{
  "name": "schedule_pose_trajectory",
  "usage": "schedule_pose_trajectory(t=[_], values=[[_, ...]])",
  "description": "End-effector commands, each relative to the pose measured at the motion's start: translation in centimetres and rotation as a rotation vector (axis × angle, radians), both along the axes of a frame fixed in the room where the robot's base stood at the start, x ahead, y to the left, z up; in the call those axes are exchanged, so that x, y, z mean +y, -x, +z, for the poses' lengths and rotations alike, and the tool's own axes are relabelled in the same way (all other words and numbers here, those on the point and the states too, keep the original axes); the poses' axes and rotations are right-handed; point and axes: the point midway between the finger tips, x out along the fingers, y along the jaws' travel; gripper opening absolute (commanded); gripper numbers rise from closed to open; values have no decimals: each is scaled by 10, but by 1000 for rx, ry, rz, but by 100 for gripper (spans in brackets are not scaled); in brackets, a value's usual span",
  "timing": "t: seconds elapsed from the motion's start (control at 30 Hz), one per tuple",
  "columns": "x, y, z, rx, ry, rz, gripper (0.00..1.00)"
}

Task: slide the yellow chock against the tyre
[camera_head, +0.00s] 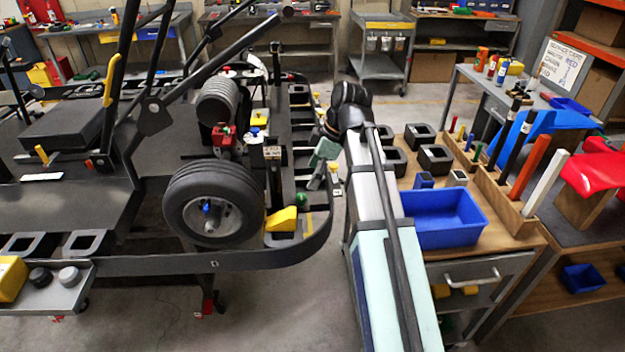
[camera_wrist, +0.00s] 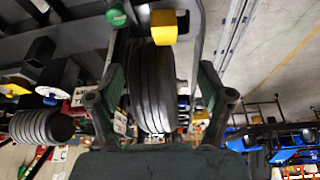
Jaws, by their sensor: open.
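The yellow chock (camera_head: 283,219) is a wedge on the kart's side frame, just right of the black ribbed tyre (camera_head: 190,178). In the wrist view the chock (camera_wrist: 163,27) shows near the top, overlapping the upper part of the tyre (camera_wrist: 153,95). I cannot tell whether chock and tyre touch. My gripper (camera_head: 322,162) is open and empty, above and to the right of the chock in the head view. In the wrist view its two dark green fingers (camera_wrist: 162,75) stand wide apart, with the tyre showing between them.
A green knob (camera_head: 302,199) sits close to the chock, and the curved black bumper (camera_head: 318,238) runs around them. A red block (camera_head: 222,137) and a coil spring (camera_head: 217,102) stand behind the tyre. At right, a wooden bench holds a blue bin (camera_head: 440,222). Bare floor lies between.

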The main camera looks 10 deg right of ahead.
Motion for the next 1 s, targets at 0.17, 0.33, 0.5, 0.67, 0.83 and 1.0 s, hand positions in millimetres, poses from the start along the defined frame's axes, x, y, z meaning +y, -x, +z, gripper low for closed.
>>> schedule_pose_trajectory(t=[0.17, 0.33, 0.5, 0.67, 0.83, 1.0], values=[[6, 3, 2, 0, -25, 47, 79], [6, 3, 2, -1, -24, 45, 79], [7, 3, 0, 0, -23, 44, 79], [11, 3, -11, 2, -22, 45, 79], [20, 1, -32, 3, -22, 46, 79], [31, -1, -59, 4, -23, 46, 79]])
